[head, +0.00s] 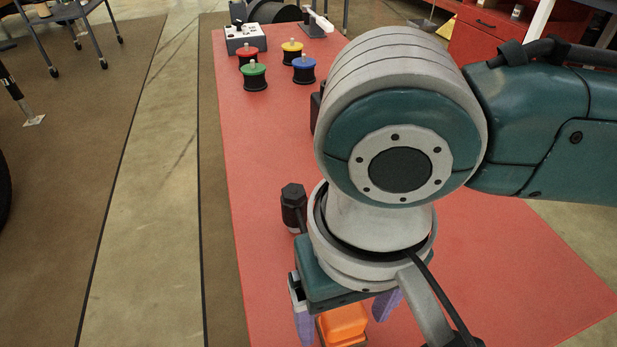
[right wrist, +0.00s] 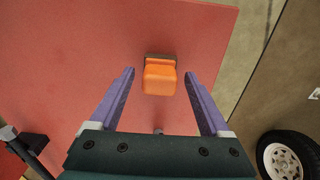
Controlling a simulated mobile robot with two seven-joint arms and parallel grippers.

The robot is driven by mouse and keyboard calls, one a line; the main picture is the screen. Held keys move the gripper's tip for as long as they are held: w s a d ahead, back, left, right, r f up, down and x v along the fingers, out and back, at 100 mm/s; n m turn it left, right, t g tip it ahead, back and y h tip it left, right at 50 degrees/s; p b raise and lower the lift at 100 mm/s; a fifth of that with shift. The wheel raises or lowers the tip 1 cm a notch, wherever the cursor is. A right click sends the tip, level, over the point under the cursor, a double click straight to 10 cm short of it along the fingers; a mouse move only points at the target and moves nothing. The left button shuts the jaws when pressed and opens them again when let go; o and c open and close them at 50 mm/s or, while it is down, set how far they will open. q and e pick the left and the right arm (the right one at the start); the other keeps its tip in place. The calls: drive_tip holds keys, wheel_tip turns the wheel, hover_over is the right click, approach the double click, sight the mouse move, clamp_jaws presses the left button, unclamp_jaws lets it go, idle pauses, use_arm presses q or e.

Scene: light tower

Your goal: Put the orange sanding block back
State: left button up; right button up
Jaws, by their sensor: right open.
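The orange sanding block (head: 344,324) is at the bottom of the head view, partly hidden by my right arm. In the right wrist view the orange sanding block (right wrist: 160,76) lies on the red surface, with a dark part showing at its far end. My right gripper (right wrist: 160,84) is open, its two purple fingers standing apart on either side of the block without visible contact. In the head view my right gripper (head: 346,309) shows only in part below the arm. My left gripper is not in view.
The red surface (head: 260,180) has a dark bolt-like object (head: 293,207) beside my arm. At its far end stand several coloured-top spools, such as the green one (head: 254,75), and a grey box (head: 243,38). A wheel (right wrist: 287,158) shows on the floor in the right wrist view.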

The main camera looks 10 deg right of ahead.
sight(345, 316)
wheel_tip(345, 316, up, 12)
drive_tip(key=p, duration=0.6)
drive_tip(key=s+a+n+t+y, duration=0.2)
drive_tip(key=s+a+y, duration=0.1)
drive_tip(key=a+y, duration=0.1)
drive_tip(key=s+d+f+h, duration=0.1)
drive_tip(key=s+d+h, duration=0.1)
drive_tip(key=d, duration=0.5)
drive_tip(key=s+d+f+t+h, duration=0.1)
drive_tip(key=s+d, duration=0.2)
drive_tip(key=d, duration=0.4)
drive_tip(key=shift+d+f+t+h, duration=0.3)
drive_tip(key=shift+h, duration=0.1)
drive_tip(key=shift+w, duration=0.1)
